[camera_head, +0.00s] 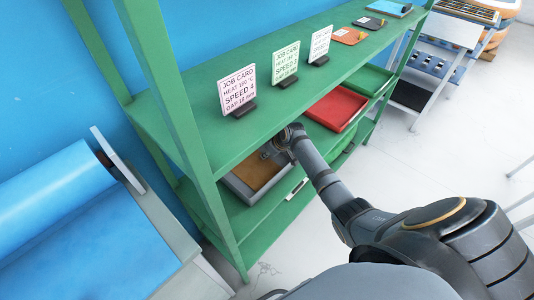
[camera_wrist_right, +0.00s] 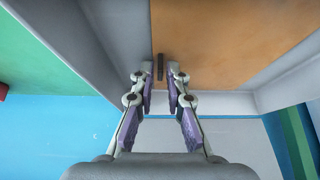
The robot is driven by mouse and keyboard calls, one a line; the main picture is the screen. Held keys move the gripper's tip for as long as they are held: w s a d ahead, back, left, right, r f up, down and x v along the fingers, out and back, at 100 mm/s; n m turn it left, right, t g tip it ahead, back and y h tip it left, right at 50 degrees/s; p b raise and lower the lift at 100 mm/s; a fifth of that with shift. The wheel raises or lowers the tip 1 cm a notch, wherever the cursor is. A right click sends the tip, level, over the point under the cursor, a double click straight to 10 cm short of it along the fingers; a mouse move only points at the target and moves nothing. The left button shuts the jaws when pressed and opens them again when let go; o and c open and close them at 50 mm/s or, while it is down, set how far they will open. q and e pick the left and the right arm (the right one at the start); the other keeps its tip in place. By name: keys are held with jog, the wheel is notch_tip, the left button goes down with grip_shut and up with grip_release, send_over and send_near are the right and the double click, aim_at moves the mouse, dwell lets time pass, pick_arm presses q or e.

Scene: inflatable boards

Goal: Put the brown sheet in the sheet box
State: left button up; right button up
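The brown sheet (camera_head: 262,172) lies inside a grey open box (camera_head: 238,188) on the shelf below the job cards, probably the sheet box. In the right wrist view the brown sheet (camera_wrist_right: 230,40) fills the upper middle, with the grey box wall (camera_wrist_right: 110,30) beside it. A small dark upright tab (camera_wrist_right: 160,67) stands at the sheet, between my right fingertips. My right gripper (camera_wrist_right: 160,76) is open, with a small gap on each side of the tab. In the head view my right gripper (camera_head: 268,152) is at the box, partly hidden by its own arm. My left gripper is out of view.
A red tray (camera_head: 337,108) and a green tray (camera_head: 370,79) sit further along the green shelf (camera_head: 205,150). Several job cards (camera_head: 238,88) stand on the upper shelf. A blue roll (camera_head: 50,195) is at the left. White floor (camera_head: 440,150) is free at right.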

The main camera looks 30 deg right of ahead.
jog(key=shift+o, duration=0.8)
jog(key=shift+r, duration=0.1)
jog(key=shift+s+r, duration=0.1)
jog(key=shift+r, duration=0.2)
jog(key=v, duration=0.7)
jog(key=shift+p, duration=0.4)
